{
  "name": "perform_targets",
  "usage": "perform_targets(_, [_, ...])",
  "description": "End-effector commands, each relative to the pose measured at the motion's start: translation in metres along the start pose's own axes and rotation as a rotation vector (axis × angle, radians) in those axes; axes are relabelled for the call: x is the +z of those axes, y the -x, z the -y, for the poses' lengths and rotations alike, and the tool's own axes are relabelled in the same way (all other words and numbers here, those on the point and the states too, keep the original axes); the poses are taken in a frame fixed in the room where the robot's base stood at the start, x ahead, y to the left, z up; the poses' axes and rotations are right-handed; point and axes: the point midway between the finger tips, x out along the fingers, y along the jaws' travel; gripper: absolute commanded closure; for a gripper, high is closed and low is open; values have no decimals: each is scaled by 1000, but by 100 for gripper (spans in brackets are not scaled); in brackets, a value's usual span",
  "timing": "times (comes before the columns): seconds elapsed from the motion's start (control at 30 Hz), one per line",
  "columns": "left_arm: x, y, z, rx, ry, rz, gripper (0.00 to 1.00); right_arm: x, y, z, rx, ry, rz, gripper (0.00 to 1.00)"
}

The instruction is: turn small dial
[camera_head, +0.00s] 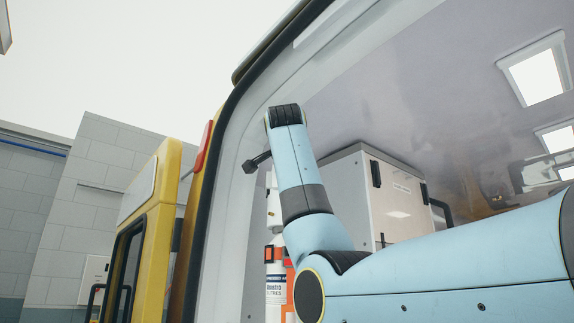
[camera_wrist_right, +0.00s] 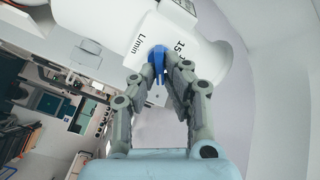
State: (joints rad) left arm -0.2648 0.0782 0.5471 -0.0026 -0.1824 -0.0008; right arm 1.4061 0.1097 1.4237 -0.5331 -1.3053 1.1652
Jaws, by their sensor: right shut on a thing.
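In the right wrist view a small blue dial (camera_wrist_right: 157,60) sits on a white rounded regulator body (camera_wrist_right: 112,28) marked "L/min" and "15". My right gripper (camera_wrist_right: 160,75) has its grey fingers on either side of the dial and is shut on it. In the head view my right arm comes in from the right and bends up in front of the white cylinder (camera_head: 276,284), which has an orange band and label. The dial is hidden there, and I cannot make out the gripper's fingers. My left gripper is in neither view.
A white cabinet (camera_head: 350,195) with black latches stands behind my arm inside the vehicle. The dark-edged door frame (camera_head: 213,180) and a yellow open door (camera_head: 150,225) are at the left. A grey block wall (camera_head: 75,190) lies beyond.

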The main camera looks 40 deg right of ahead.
Motion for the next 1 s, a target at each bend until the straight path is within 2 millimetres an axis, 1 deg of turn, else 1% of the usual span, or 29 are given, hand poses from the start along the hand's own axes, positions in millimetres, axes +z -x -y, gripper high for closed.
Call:
perform_targets(0.3, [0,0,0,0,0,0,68,1,0,1,-4,-71,4,100])
perform_targets(0.7, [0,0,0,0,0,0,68,0,1,2,-6,-76,3,100])
perform_targets(0.73, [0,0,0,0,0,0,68,0,1,2,-6,-76,3,87])
perform_targets(0.87, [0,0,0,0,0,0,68,0,1,2,-5,-75,3,70])
perform_targets(0.9, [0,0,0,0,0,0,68,0,1,1,-4,-75,2,68])
perform_targets(1.0, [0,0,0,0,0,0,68,0,0,1,-3,-74,2,68])
